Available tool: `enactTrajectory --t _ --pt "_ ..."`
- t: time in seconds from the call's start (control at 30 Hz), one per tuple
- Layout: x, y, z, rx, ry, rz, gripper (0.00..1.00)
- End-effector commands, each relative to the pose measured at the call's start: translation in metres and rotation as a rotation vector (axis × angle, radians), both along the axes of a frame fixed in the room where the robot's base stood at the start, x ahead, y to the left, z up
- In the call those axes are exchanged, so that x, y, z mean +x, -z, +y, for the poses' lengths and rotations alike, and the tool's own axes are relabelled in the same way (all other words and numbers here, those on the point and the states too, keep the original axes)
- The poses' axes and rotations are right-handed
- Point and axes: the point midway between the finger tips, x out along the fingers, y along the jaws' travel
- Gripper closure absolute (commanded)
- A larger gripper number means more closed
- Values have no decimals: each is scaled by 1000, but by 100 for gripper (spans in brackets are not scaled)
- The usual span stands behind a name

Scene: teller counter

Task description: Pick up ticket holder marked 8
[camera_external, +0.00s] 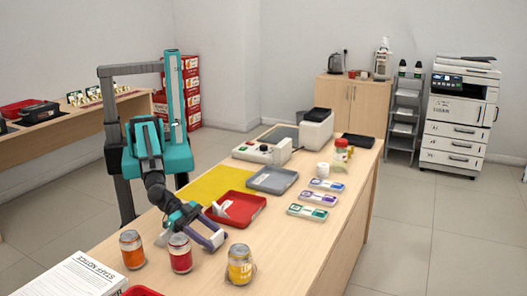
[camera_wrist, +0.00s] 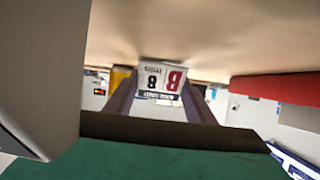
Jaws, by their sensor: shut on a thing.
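The ticket holder marked 8 (camera_wrist: 162,78) shows in the wrist view, a small white card holder with a red-and-white panel and the number 8 appearing upside down. It sits between the two fingers of my gripper, which is shut on it. In the external view my gripper (camera_external: 213,238) is low over the near part of the counter, in front of the red tray (camera_external: 238,209) and behind the cans. The holder cannot be clearly made out there. A small white piece (camera_external: 221,209) shows at the red tray's left side; I cannot tell what it is.
An orange can (camera_external: 132,249), a red can (camera_external: 180,253) and a yellow can (camera_external: 239,264) stand close to my gripper. A staff notice (camera_external: 75,278) lies at front left. A yellow mat (camera_external: 215,184) and grey tray (camera_external: 272,180) lie farther back. The counter's right front is clear.

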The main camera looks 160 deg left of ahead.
Motion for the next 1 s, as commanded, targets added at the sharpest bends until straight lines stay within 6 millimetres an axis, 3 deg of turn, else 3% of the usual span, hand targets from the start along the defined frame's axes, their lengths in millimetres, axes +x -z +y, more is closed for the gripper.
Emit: enactTrajectory --t 0.7,1.0 --pt "0 -81 0 0 0 -1 73" --pt "0 -95 0 0 -1 1 73"
